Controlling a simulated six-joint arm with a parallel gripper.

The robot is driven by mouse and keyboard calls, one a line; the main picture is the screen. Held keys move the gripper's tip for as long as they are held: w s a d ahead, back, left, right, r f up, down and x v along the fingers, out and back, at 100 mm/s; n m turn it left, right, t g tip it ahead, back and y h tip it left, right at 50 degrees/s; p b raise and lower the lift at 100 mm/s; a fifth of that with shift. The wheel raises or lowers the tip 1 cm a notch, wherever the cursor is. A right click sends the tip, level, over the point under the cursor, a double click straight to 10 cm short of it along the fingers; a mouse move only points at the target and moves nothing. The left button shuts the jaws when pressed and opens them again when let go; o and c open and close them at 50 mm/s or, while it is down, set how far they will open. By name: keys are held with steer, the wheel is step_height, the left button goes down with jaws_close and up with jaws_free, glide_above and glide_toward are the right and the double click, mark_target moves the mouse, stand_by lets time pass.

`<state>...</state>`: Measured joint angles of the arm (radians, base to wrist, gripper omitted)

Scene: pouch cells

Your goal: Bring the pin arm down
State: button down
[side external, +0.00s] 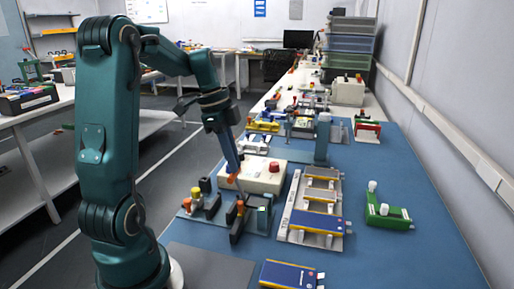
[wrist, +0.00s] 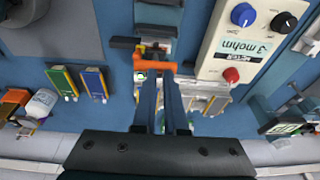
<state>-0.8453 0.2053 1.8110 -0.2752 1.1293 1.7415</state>
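My gripper (wrist: 161,76) points down over a dark test fixture (side external: 212,217) on the blue mat. In the wrist view its two long fingers stand apart with a visible gap. An orange part (wrist: 153,66) lies across the fingertips; whether it belongs to the fingers or the pin arm, and whether they touch it, I cannot tell. In the side view the orange-ended tips hang just above the fixture, in front of the meter box. The pin arm itself cannot be clearly told apart.
The cream meter box (side external: 256,176) with a red knob stands right behind the fixture; it reads "3 mohm" in the wrist view. A tray (side external: 290,226) with pouch cells is to the right. A blue cell (side external: 290,274) lies in front, a green holder (side external: 388,212) farther right.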

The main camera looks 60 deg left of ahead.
steer(key=shift+s+a+f+g, duration=0.3)
steer(key=shift+s+a+f, duration=0.05)
steer(key=shift+s+f, duration=0.4)
steer(key=shift+w, duration=0.1)
steer(key=w+d+r+m+t, duration=0.1)
steer(key=d+r+m, duration=0.2)
steer(key=d+r, duration=0.5)
steer(key=s+d+f+n+t+y, duration=0.1)
steer(key=s+d+f+n+t, duration=0.2)
steer(key=s+d+n, duration=0.5)
steer(key=d+f+n, duration=0.1)
steer(key=d+n, duration=0.1)
steer(key=n, duration=0.2)
steer(key=shift+y, duration=0.4)
